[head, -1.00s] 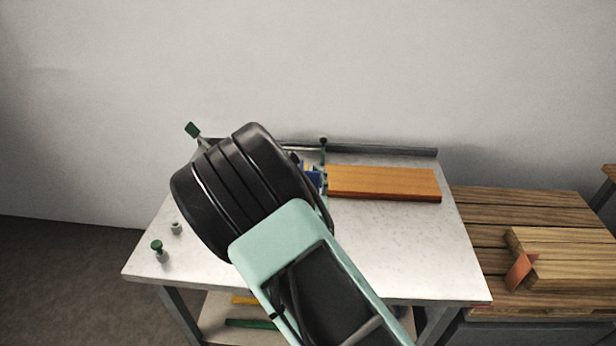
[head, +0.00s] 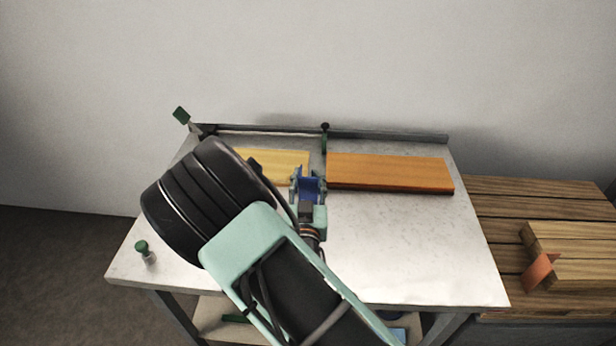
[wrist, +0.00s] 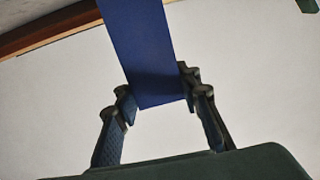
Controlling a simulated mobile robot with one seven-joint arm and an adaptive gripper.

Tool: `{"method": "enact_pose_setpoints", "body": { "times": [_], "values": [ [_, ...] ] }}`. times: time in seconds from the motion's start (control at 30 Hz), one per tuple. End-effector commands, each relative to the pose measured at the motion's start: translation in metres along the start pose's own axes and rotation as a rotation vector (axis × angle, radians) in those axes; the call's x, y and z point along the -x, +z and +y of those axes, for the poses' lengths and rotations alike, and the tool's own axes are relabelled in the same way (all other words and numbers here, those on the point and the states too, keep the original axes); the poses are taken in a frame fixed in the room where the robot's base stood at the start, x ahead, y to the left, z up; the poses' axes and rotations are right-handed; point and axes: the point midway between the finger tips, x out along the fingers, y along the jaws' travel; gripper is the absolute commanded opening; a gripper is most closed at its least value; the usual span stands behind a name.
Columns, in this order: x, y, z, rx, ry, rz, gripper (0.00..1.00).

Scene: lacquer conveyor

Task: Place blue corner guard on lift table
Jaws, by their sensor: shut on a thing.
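The blue corner guard (wrist: 142,50) is held between the fingers of my gripper (wrist: 160,100) in the wrist view. In the head view the guard (head: 310,185) shows as a small blue piece at the tip of my gripper (head: 309,190), above a white-topped table (head: 400,245). It is close to the gap between a pale board and an orange-brown board. I cannot tell whether it touches either board or the tabletop. Which surface is the lift table is not clear from the frames.
The orange-brown board (head: 390,172) lies right of the gripper, and the pale board (head: 275,163) lies left, partly hidden by my arm. A metal fence (head: 385,137) runs along the back. A green-topped knob (head: 142,247) stands front left. A slatted wooden surface (head: 500,235) holds stacked planks with an orange piece (head: 540,272).

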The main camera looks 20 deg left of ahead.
Motion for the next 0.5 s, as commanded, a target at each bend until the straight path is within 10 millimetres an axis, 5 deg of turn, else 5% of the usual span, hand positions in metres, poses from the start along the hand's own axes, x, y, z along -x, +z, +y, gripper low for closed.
{"method": "enact_pose_setpoints", "body": {
  "times": [0.3, 0.33, 0.5],
  "values": [
    [-0.0002, 0.0034, 0.0000, 0.000, 0.000, -0.002, 0.03],
    [-0.0001, 0.0019, -0.0001, 0.000, 0.000, -0.002, 0.34],
    [-0.0002, 0.0015, -0.0001, 0.001, 0.000, -0.002, 0.52]
  ]
}}
